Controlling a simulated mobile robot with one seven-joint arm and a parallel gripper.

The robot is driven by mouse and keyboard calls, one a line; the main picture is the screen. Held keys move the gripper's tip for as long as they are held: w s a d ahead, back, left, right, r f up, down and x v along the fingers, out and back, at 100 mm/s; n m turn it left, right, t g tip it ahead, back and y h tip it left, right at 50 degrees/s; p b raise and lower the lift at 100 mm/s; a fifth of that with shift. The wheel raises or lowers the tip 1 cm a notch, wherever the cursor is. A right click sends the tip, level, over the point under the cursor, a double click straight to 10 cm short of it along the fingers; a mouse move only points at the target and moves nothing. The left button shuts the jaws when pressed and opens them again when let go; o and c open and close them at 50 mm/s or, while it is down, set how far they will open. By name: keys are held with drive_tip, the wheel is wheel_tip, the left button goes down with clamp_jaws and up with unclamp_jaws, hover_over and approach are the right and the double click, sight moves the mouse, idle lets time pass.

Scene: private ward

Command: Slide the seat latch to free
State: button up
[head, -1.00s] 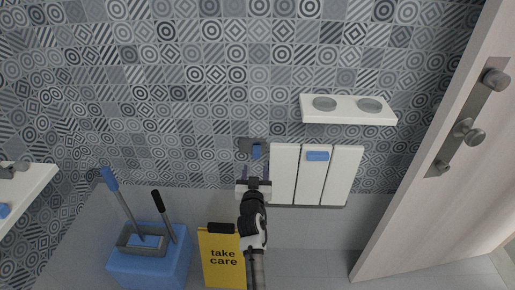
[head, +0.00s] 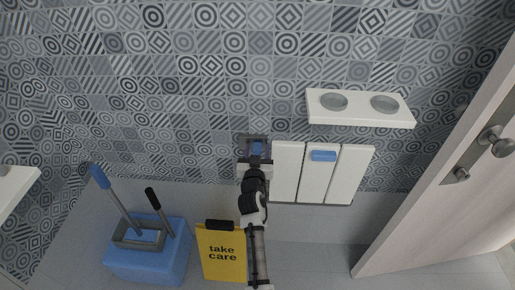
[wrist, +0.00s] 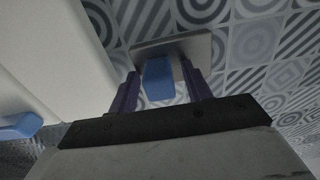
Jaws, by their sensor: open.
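The seat latch is a blue knob (wrist: 158,80) on a grey plate (wrist: 196,47) fixed to the patterned wall. In the head view the knob (head: 256,149) shows just left of the white folded seat (head: 287,172). My gripper (wrist: 160,88) is open, with one dark finger on each side of the knob. I cannot tell whether either finger touches it. In the head view my gripper (head: 256,153) covers part of the plate. The seat has several white slats and a blue handle (head: 322,155) near its top.
A white shelf (head: 360,118) with two round glass dishes is above the seat. A wooden door (head: 440,190) stands at the right. A blue mop bucket (head: 150,262) and a yellow "take care" sign (head: 222,265) stand below left. A white ledge (head: 14,190) is at the far left.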

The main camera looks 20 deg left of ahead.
sight(245, 143)
clamp_jaws()
drive_tip(key=shift+s+a+r+b, duration=0.1)
drive_tip(key=shift+s+a+b, duration=0.1)
drive_tip(key=shift+a+b, duration=0.6)
drive_tip(key=shift+s+a+f+b, duration=0.1)
drive_tip(key=shift+s+a+b, duration=0.15)
drive_tip(key=shift+a+b, duration=0.5)
drive_tip(key=shift+s+a+r+b, duration=0.15)
drive_tip(key=shift+a+b, duration=0.35)
drive_tip(key=shift+b, duration=0.55)
unclamp_jaws()
drive_tip(key=shift+a, duration=0.15)
drive_tip(key=shift+s, duration=0.1)
